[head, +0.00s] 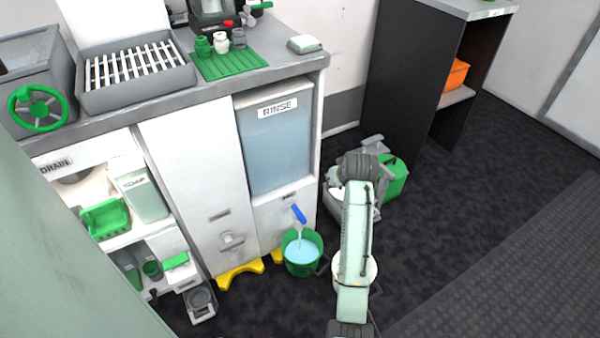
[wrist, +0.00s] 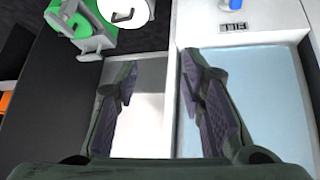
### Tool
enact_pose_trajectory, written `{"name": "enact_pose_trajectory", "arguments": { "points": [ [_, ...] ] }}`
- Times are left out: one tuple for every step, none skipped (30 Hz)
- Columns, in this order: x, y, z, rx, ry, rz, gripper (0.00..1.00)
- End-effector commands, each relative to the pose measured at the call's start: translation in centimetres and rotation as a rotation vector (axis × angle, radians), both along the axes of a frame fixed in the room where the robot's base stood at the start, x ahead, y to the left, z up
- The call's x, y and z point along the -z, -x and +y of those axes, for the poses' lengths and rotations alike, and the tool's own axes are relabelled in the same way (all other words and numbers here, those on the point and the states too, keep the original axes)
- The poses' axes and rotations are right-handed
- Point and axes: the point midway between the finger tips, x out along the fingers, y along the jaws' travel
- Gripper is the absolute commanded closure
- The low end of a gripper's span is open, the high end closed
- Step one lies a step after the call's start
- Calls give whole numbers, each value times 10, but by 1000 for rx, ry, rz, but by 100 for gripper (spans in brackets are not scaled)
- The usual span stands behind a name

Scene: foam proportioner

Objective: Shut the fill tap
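The fill tap has a blue lever (head: 298,213) low on the white cabinet front, below the tank marked RINSE (head: 278,145). The lever slants down to the right. A pale streak shows between it and the blue liquid in a green bucket (head: 302,252) below. In the wrist view, which shows the cabinet upside down, part of the blue lever (wrist: 232,4) shows at the top edge, beside the FILL label (wrist: 233,27). My gripper (wrist: 160,66) is open and empty in front of the cabinet, apart from the lever. The head view does not show its fingers clearly.
A green-and-grey mop bucket (head: 393,178) stands right of the cabinet, partly behind my arm. A white bucket (head: 369,272) is on the floor behind my forearm. A yellow stand (head: 240,273) lies left of the green bucket. Dark floor to the right is open.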

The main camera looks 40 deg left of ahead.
Motion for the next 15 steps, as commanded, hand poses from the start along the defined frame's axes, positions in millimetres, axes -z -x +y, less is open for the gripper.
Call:
{"name": "enact_pose_trajectory", "arguments": {
  "points": [
    [24, 21, 22, -81, 50, 61, 63],
    [36, 32, 32, -122, 76, 91, 63],
    [50, 46, 42, -173, 106, 128, 63],
    [59, 55, 48, -203, 126, 149, 63],
    [66, 62, 52, -229, 143, 167, 63],
    [72, 70, 57, -255, 158, 184, 63],
    [77, 74, 59, -269, 167, 196, 63],
    [79, 77, 61, -279, 173, 202, 63],
    [83, 79, 62, -287, 178, 208, 63],
    [86, 80, 63, -290, 180, 210, 63],
    [88, 79, 65, -291, 180, 210, 63],
    [93, 79, 66, -290, 179, 209, 63],
    [97, 78, 68, -290, 180, 210, 63],
    [101, 77, 69, -290, 180, 210, 63],
    [108, 76, 72, -289, 181, 210, 63]
  ]
}}
